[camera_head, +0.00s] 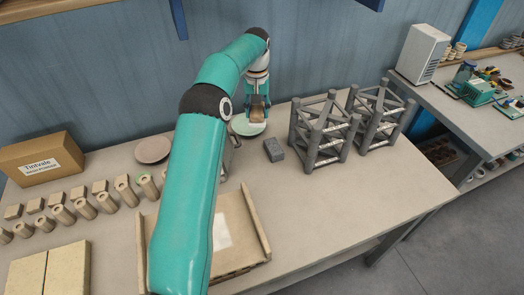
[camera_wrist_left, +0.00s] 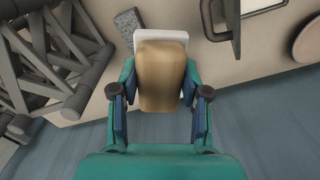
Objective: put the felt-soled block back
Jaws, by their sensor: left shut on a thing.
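My left gripper (camera_head: 258,107) is shut on the felt-soled block, above the back of the table. In the left wrist view, the block (camera_wrist_left: 161,80) is tan and sits between the two fingers of my left gripper (camera_wrist_left: 160,95). A pale, flat layer (camera_wrist_left: 163,36) shows at its far end. In the head view the block (camera_head: 257,114) is small and partly covered by the gripper. A pale green plate (camera_head: 243,128) lies just below and left of it; I cannot tell whether they touch. My right gripper is in neither view.
A dark grey block (camera_head: 273,149) and two grey lattice frames (camera_head: 322,131) (camera_head: 379,117) stand right of the gripper. A pinkish plate (camera_head: 153,149), a carton (camera_head: 40,158) and several tan cylinders lie left. A shallow tray (camera_head: 257,222) is partly behind my arm. The table's right front is clear.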

